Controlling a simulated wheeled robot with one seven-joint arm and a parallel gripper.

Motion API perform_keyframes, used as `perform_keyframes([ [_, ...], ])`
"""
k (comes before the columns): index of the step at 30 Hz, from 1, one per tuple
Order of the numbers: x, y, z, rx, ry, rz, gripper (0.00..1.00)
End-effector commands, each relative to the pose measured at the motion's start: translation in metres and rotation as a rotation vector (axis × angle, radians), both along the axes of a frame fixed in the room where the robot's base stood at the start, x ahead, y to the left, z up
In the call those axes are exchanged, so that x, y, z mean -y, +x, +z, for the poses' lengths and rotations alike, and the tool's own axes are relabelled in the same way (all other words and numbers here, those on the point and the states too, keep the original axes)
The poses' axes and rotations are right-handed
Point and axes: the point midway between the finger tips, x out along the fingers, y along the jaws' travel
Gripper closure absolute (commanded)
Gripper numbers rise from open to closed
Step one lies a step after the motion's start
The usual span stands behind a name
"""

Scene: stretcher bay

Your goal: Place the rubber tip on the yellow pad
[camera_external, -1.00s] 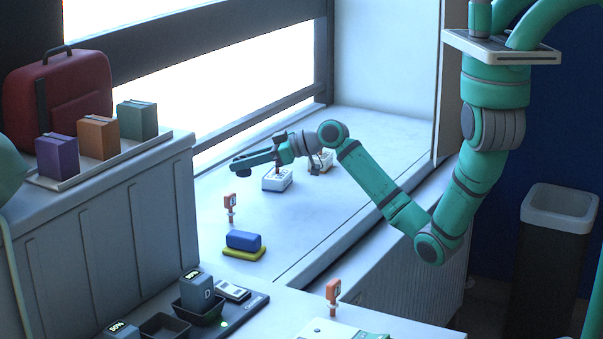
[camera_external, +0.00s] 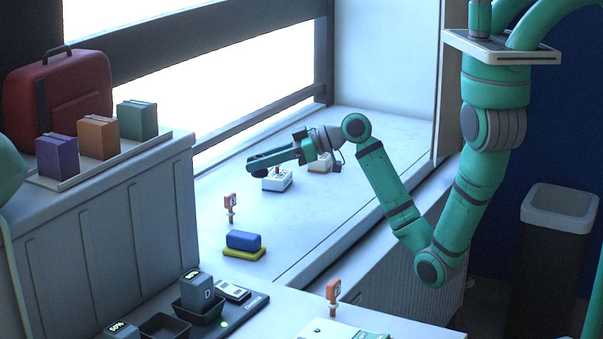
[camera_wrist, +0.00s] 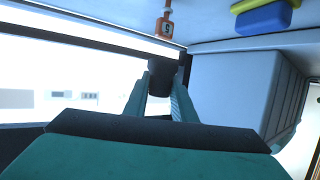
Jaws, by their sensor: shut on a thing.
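My gripper (camera_external: 258,165) is stretched out over the white ledge, above and left of a white box. In the wrist view its two teal fingers (camera_wrist: 162,88) are shut on a dark, short cylinder, which looks like the rubber tip (camera_wrist: 162,72). The fingers hide part of it. The yellow pad (camera_external: 237,252) lies on the ledge nearer the camera, with a blue block (camera_external: 243,240) on top. The pad (camera_wrist: 243,5) and block (camera_wrist: 263,18) also show at the top of the wrist view, apart from the held piece.
An orange-tagged post (camera_external: 230,205) stands on the ledge between my gripper and the pad. A white box (camera_external: 278,181) and a beige object (camera_external: 320,163) sit near my gripper. A grey cabinet (camera_external: 110,200) borders the ledge at left. The ledge right of the pad is clear.

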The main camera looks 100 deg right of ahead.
Motion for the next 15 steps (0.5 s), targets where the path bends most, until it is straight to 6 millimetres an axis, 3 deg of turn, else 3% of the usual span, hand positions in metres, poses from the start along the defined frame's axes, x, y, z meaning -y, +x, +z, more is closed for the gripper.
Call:
perform_keyframes([
  [3,-0.046,0.030,0.001,0.001,0.001,0.094,0.98],
  [9,-0.111,0.061,0.001,0.001,0.001,0.218,0.98],
  [15,-0.144,0.072,0.000,0.000,0.002,0.279,0.98],
])
